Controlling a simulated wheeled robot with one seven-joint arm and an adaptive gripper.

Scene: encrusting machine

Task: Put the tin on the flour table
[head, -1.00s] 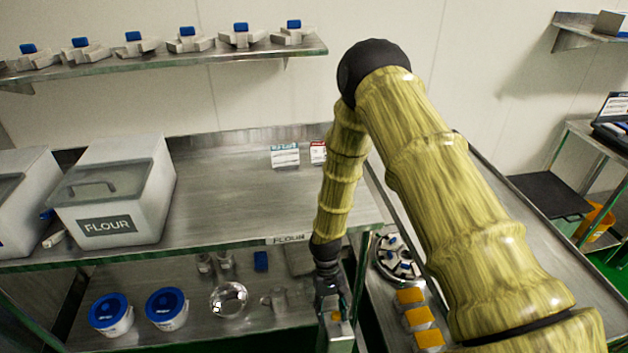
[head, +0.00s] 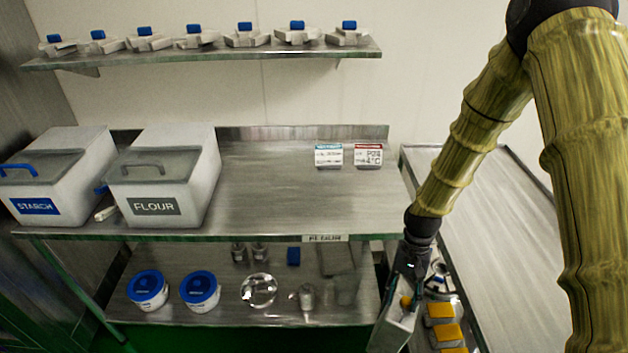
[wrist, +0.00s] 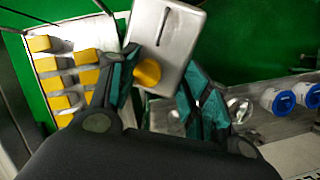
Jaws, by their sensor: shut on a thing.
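The tin is a flat metal box with a yellow knob (head: 396,327). It hangs tilted from my gripper (head: 408,285), below the right front corner of the flour table (head: 280,195). In the wrist view the tin (wrist: 168,30) shows between the two teal fingers of my gripper (wrist: 155,72), which are shut on it. The yellow knob lies between the fingertips. The flour table is a steel table with a label on its front edge.
A flour bin (head: 160,180) and a starch bin (head: 45,180) fill the table's left. Two small signs (head: 348,155) stand at its back right. A lower shelf (head: 225,318) holds tubs and metal ware. Yellow-topped items (head: 446,333) stand right of the tin.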

